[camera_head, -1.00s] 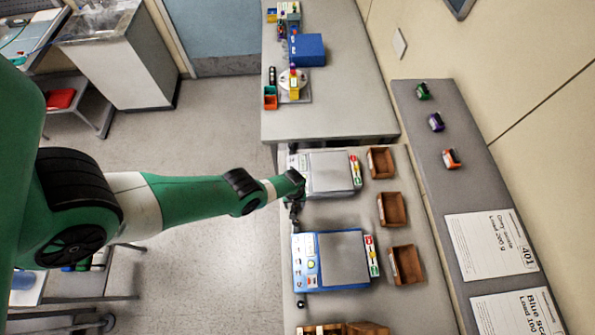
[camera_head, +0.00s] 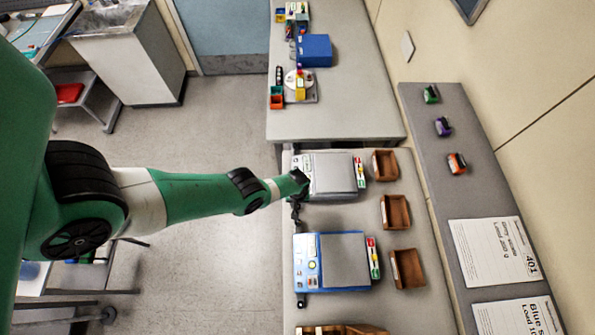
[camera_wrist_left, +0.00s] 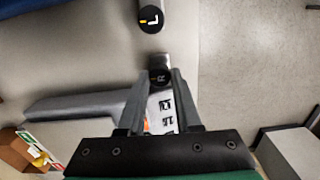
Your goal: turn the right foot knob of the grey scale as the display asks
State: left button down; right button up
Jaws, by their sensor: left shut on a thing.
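The grey scale (camera_head: 334,173) stands on the near table, its left edge partly covered by my left arm. In the left wrist view its grey body (camera_wrist_left: 80,104) and part of its white panel (camera_wrist_left: 166,108) show. A round black foot knob marked R (camera_wrist_left: 160,77) sits between the fingertips of my left gripper (camera_wrist_left: 160,80), which is shut on it. Another black knob, marked L (camera_wrist_left: 151,19), lies beyond it, apart from the fingers. In the head view my left gripper (camera_head: 297,207) is at the scale's left side. The display is too small to read. My right gripper is out of view.
A blue scale (camera_head: 345,260) stands close by on the same table. Brown wooden boxes (camera_head: 395,211) line the right side. A shelf with several small coloured items (camera_head: 443,127) and printed sheets (camera_head: 493,252) runs along the wall.

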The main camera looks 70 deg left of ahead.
pick_arm(q)
jog(key=m, duration=0.4)
jog(key=shift+m+b, duration=0.3)
jog(key=shift+m, duration=1.8)
jog(key=c, duration=0.6)
grip_release()
